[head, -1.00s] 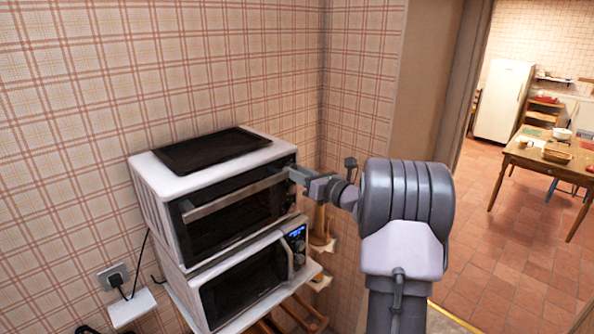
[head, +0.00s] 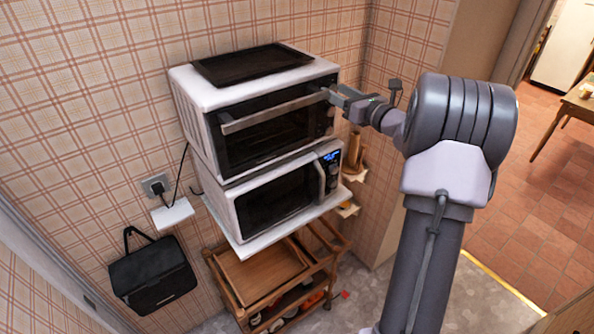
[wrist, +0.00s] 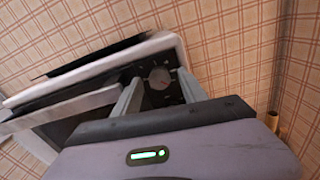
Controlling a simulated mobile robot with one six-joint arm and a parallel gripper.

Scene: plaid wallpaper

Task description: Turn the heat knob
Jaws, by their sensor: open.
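A white toaster oven (head: 190,95) with a dark glass door stands on top of a microwave. Its dark control panel is on the right side of the front. In the wrist view a round grey knob (wrist: 160,77) with dial marks around it sits on that panel. My gripper (wrist: 158,82) is open, one finger on each side of this knob. I cannot tell whether the fingers touch it. In the head view my gripper (head: 332,95) is at the upper right of the oven front and covers part of the panel. I cannot read which knob is for heat.
A black tray (head: 250,64) lies on the oven. The oven door handle (head: 268,111) is left of my gripper. The white microwave (head: 275,200) stands below, above a wooden trolley (head: 255,275). Plaid walls meet just behind. A black bag (head: 152,275) hangs at left.

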